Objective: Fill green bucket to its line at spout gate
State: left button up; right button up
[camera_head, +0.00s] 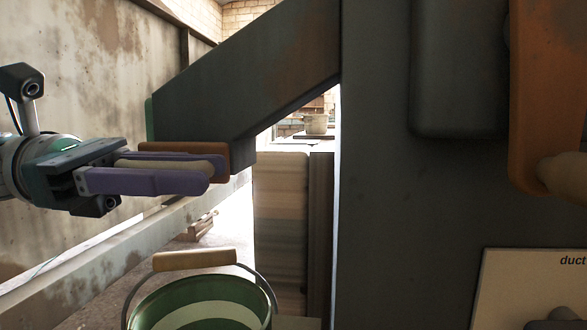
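The spout (250,85) is a dark grey chute slanting down to the left from a large dark housing. A rust-brown gate plate (215,152) sits at its lower end. My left gripper (165,172) comes in from the left, with purple fingers on either side of a cream gate handle (185,164), and looks shut on it. The green bucket (152,308) stands below the spout at the bottom edge, its lower part cut off. A pale band shows inside it; I see no fill in the visible part. Its bail has a wooden grip (195,260). My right gripper is out of view.
The dark housing (400,200) fills the right half. An orange-brown lever (540,95) with a cream knob hangs at far right, above a pale sign (530,280) reading "duct". A metal rail (110,262) runs along the left wall.

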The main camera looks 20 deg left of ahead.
pick_arm(q)
jog(key=shift+c, duration=0.3)
grip_shut()
dwell(1.1)
